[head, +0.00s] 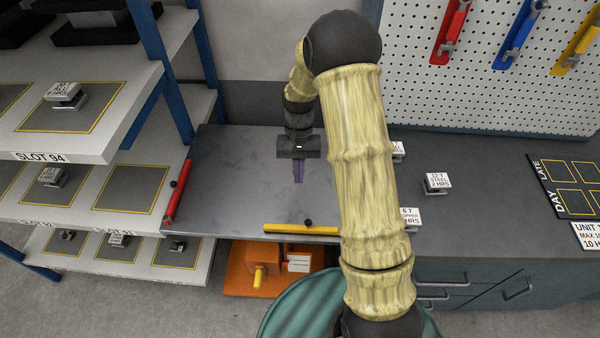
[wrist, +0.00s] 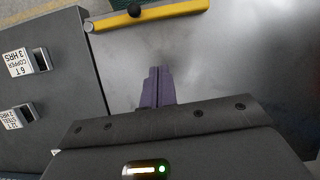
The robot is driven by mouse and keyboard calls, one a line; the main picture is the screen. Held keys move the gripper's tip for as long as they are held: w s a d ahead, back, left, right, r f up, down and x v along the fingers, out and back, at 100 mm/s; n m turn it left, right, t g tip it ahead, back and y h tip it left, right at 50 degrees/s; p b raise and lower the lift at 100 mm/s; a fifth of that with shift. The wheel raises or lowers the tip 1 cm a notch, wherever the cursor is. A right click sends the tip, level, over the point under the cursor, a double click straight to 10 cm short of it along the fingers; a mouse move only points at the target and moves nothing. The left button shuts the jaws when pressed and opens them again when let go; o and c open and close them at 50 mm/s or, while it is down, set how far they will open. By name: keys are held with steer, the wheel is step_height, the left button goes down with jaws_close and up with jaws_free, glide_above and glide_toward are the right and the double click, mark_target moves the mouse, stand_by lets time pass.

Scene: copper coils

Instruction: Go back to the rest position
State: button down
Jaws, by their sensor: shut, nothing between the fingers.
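My gripper (head: 299,173) hangs over the grey worktop in the head view, with its purple fingers pointing down. In the wrist view the fingers of my gripper (wrist: 157,87) are together, and nothing shows between them. My arm rises from the bottom of the head view, bends at a black joint at the top and comes down to the gripper behind. The arm hides part of the bench.
The grey worktop (head: 230,190) is bare under the gripper. A red bar (head: 178,193) edges its left, a yellow bar (head: 300,229) its front. Labelled blocks (head: 437,183) stand on the right bench. Shelves (head: 135,115) stand left; a pegboard with tools is at the back.

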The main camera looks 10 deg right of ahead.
steer(key=shift+d, duration=0.25)
steer(key=s+d+r+n+t+h, duration=0.1)
steer(key=s+r+n+t, duration=0.1)
steer(key=s+r+t, duration=0.4)
steer(key=s+r, duration=0.5)
steer(key=s, duration=0.2)
steer(key=shift+s+d+n+t, duration=0.15)
steer(key=shift+d+n+t, duration=0.1)
steer(key=shift+n+t, duration=0.15)
steer(key=shift+s+d, duration=0.15)
